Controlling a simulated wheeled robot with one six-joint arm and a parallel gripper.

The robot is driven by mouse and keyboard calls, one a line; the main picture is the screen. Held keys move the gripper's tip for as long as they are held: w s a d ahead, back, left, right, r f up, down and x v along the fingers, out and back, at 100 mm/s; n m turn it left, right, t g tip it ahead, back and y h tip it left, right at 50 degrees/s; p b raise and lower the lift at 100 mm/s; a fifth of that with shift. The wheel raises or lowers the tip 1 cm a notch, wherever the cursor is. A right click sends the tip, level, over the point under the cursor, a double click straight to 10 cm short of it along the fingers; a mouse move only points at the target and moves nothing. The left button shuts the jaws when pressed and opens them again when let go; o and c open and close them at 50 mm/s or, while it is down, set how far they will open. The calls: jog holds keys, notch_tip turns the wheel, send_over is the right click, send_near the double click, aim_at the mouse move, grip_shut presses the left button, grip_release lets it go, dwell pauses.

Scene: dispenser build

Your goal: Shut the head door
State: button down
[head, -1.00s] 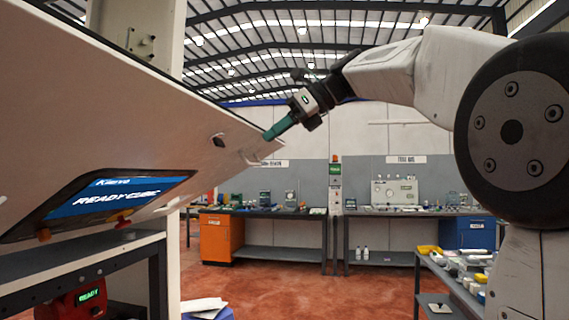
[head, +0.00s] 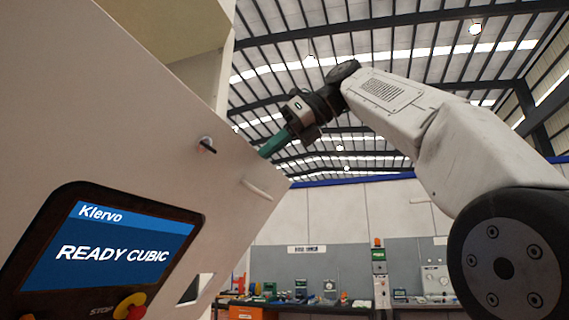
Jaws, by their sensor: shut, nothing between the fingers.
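The head door (head: 120,110) is a large pale panel filling the left of the head view. It is tilted, with its free edge toward the right. It carries a dark-framed screen (head: 110,245) reading "Klervo READY CUBIC", a small dark latch or lock (head: 207,145) and a short pale handle-like bar (head: 257,189). My gripper (head: 264,153) has green fingers, shut and empty. The fingertips are at the door's upper right edge; whether they touch it I cannot tell.
A red and yellow stop button (head: 130,306) sits below the screen. A pale column (head: 195,50) stands behind the door. Workbenches with several items (head: 300,297) line the far wall. The space right of the door, under my arm, looks open.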

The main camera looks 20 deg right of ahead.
jog(key=shift+w+a+r, duration=0.25)
jog(key=shift+a+r, duration=0.15)
dwell(0.3)
jog(key=s+d+r, duration=0.1)
jog(key=s+d, duration=0.7)
jog(key=d, duration=0.3)
jog(key=shift+s+d+r, duration=0.25)
jog(key=shift+d+r, duration=0.1)
